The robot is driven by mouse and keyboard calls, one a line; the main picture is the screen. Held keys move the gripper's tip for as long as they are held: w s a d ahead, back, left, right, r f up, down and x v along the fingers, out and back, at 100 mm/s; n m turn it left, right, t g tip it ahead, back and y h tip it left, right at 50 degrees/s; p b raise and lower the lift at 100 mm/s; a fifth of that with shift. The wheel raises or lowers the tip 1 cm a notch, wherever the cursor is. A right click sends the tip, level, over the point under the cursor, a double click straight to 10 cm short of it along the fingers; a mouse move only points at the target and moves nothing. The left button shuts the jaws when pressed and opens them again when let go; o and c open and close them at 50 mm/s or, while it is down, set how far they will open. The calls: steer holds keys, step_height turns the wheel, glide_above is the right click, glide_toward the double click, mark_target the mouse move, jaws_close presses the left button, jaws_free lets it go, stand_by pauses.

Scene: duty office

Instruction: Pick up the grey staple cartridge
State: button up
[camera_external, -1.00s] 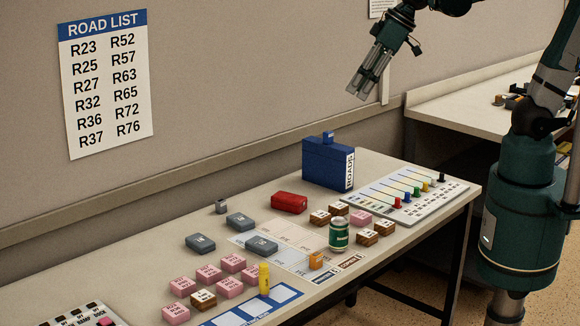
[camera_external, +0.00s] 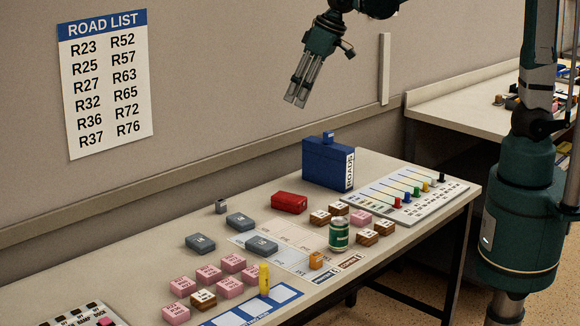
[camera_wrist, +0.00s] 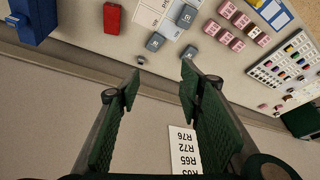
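A small grey piece (camera_external: 221,206), which looks like the staple cartridge, stands near the back edge of the table, left of the red box. It also shows in the wrist view (camera_wrist: 140,60), small and just beyond the left fingertip. Its details are too small to read. My gripper (camera_external: 295,101) is high above the table, up and right of the piece in the external view, with its fingers pointing down and slightly left. In the wrist view my gripper (camera_wrist: 160,76) is open, with nothing between its fingers.
Several larger grey labelled blocks (camera_external: 240,221) lie close to the small piece. A red box (camera_external: 289,202) and a tall blue binder (camera_external: 328,163) stand to the right. Pink blocks (camera_external: 209,274), a yellow marker (camera_external: 264,279) and a green can (camera_external: 339,234) are nearer the front. The wall runs behind.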

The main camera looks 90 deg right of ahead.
steer(key=w+d+f+m+g, duration=0.1)
steer(key=w+d+f, duration=0.35)
steer(key=w, duration=0.35)
steer(key=m+g+b, duration=0.1)
steer(key=m+g, duration=0.1)
steer(key=m, duration=0.1)
glide_above(221, 201)
steer(key=f, duration=2.8)
steer(key=shift+s+f, duration=0.35)
steer(key=shift+f, duration=0.05)
steer(key=shift+w+d+f, duration=0.1)
steer(key=shift+w+f, duration=0.05)
steer(key=shift+f, duration=1.1)
steer(key=shift+f, duration=0.1)
steer(key=shift+w+d+f+p, duration=0.1)
steer(key=shift+w+f+p, duration=0.05)
steer(key=shift+f, duration=1.1)
steer(key=shift+w+f+p, duration=0.15)
steer(key=shift+f, duration=1.1)
